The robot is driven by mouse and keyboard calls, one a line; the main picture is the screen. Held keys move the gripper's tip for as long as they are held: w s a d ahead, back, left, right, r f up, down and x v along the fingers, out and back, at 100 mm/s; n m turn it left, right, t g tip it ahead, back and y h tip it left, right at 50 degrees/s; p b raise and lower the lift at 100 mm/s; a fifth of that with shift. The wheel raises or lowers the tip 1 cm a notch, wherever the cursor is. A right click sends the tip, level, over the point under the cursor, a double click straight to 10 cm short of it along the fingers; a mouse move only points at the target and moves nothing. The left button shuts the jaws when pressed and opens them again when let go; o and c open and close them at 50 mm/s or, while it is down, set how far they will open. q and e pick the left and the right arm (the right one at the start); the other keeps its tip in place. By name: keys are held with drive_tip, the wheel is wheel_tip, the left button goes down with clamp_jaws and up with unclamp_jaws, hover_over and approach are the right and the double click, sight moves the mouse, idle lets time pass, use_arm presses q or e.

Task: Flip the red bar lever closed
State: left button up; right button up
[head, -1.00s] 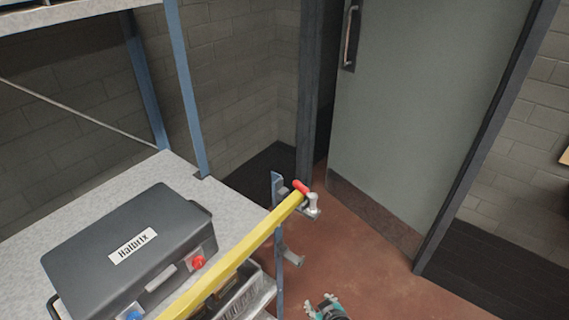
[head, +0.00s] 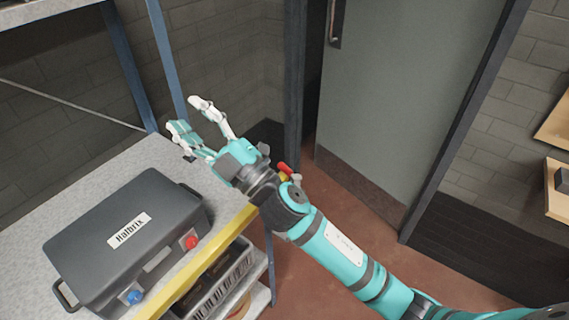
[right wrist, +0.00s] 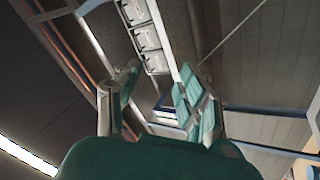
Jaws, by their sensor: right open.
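The red lever (head: 283,168) sits at the far end of a yellow bar (head: 205,262) along the shelf's front edge; only a small part of it shows beside my right arm. Whether it is open or closed cannot be told. My right gripper (head: 186,116) is open and empty above the far end of the shelf, its fingers past the lever, pointing up and left. In the right wrist view the open fingers (right wrist: 158,95) have nothing between them. I cannot make out the lever in that view. My left gripper is not in view.
A dark grey case (head: 120,240) labelled Halbrix, with a red and a blue knob, stands on the grey shelf (head: 165,150). A crate (head: 222,285) sits below. A blue post (head: 168,60) rises close to the gripper. A grey door (head: 400,100) stands behind.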

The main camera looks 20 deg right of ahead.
drive_tip(key=s+a+n+g+y, duration=0.6)
drive_tip(key=a+n+g, duration=0.6)
drive_tip(key=n+g, duration=0.75)
drive_tip(key=n+t+h, duration=0.2)
drive_tip(key=h, duration=2.1)
approach(285, 168)
drive_tip(key=f+p, duration=0.1)
drive_tip(key=f, duration=0.2)
drive_tip(key=d+f+p, duration=0.1)
drive_tip(key=f+p, duration=0.3)
drive_tip(key=f, duration=0.1)
drive_tip(key=shift+w+d+f, duration=0.3)
drive_tip(key=shift+w+f, duration=0.05)
